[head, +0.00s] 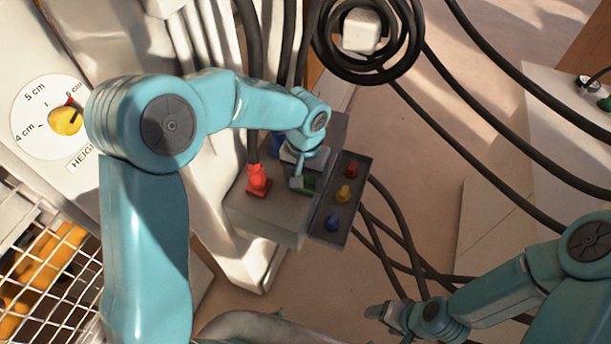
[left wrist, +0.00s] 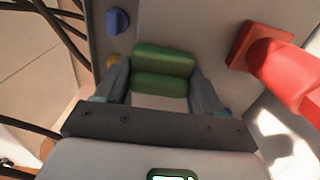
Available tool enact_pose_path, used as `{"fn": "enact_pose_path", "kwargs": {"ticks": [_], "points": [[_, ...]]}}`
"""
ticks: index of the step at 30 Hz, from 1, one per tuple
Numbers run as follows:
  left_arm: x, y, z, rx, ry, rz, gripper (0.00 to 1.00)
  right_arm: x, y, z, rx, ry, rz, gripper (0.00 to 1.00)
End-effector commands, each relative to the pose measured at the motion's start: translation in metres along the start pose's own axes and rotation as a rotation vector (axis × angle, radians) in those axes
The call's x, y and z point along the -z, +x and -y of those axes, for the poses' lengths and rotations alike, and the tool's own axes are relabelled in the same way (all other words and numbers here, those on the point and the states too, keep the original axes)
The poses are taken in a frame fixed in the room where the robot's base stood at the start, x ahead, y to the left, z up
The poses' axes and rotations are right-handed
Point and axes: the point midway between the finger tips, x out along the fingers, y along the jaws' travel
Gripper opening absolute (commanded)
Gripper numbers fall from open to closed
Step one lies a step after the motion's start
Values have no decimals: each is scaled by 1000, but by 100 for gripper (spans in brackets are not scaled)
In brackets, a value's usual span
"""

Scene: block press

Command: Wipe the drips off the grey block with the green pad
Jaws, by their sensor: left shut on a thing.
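The grey block (head: 270,215) stands at the middle of the head view, with a flat top. My left gripper (head: 302,178) is over its top near the right edge, shut on the green pad (head: 309,184). In the left wrist view the green pad (left wrist: 163,68) sits between the two fingers of the left gripper (left wrist: 162,82), above the block's grey face (left wrist: 190,25). I cannot tell whether the pad touches the block. No drips can be made out. My right gripper (head: 382,312) is low at the right, away from the block; its jaws are unclear.
A red plug (head: 258,182) with a black cable stands on the block, left of the pad, and also shows in the left wrist view (left wrist: 280,70). A blue part (head: 277,142) is behind. A dark panel (head: 330,205) with coloured knobs adjoins the right side. Black cables hang around.

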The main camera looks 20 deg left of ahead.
Motion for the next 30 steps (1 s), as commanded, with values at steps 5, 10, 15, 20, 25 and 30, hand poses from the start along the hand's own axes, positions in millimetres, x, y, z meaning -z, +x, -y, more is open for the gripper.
{"fn": "enact_pose_path", "kwargs": {"ticks": [5, 10, 15, 20, 25, 30], "points": [[1, -3, 2, 0, -1, -2, 44, 0, -1, 0, 0, 0, 1, 68], [3, -23, 3, -1, 0, -5, 44, 0, -8, 3, 0, 0, 0, 68], [3, -29, 4, 0, 1, -1, 44, 0, -14, 5, 0, 0, 0, 68], [2, -40, 5, 0, 1, -1, 44, -1, -22, 8, 0, 0, 1, 68], [1, -56, 7, -1, 1, -2, 44, -1, -32, 12, 0, 0, 0, 68], [-1, -72, 9, -1, 0, -1, 44, -1, -42, 15, 0, 0, 0, 68]]}}
